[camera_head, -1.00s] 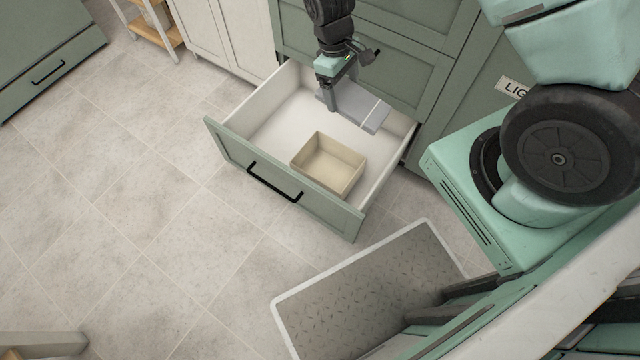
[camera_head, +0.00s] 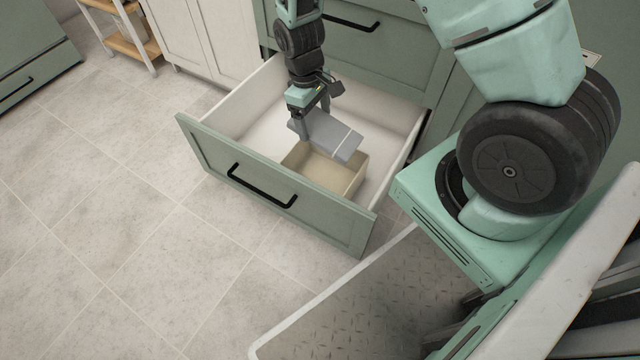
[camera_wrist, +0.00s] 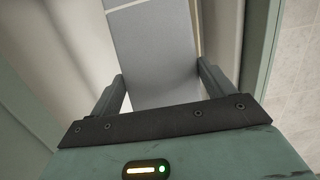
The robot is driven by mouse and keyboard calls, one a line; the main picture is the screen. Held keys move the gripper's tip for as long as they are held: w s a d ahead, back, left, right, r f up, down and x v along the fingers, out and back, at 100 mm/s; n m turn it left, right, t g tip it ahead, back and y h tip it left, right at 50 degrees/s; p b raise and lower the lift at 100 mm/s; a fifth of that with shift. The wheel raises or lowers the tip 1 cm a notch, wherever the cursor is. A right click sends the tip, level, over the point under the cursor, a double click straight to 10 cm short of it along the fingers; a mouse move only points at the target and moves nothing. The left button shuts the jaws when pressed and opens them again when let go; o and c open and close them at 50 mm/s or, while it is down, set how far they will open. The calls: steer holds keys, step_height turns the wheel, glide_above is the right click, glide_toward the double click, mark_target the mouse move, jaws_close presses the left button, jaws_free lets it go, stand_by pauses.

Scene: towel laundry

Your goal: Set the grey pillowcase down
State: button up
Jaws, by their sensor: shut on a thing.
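The grey pillowcase (camera_head: 335,138) is a flat, folded, stiff-looking piece with a pale stripe near its far end. My gripper (camera_head: 308,122) is shut on its near end and holds it over the open drawer (camera_head: 262,110). In the head view the pillowcase overlaps the back part of a beige box (camera_head: 330,172) in the drawer; whether it touches the box I cannot tell. In the wrist view the pillowcase (camera_wrist: 155,50) runs away from between the two fingers (camera_wrist: 162,92).
The drawer's green front (camera_head: 270,185) with a black handle stands pulled out. White drawer floor shows left of the box. A white cabinet (camera_head: 205,40) is at the back left. Tiled floor at left is clear.

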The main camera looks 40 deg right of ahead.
step_height(320, 180, down, 18)
steer(key=b, duration=1)
steer(key=shift+f, duration=0.15)
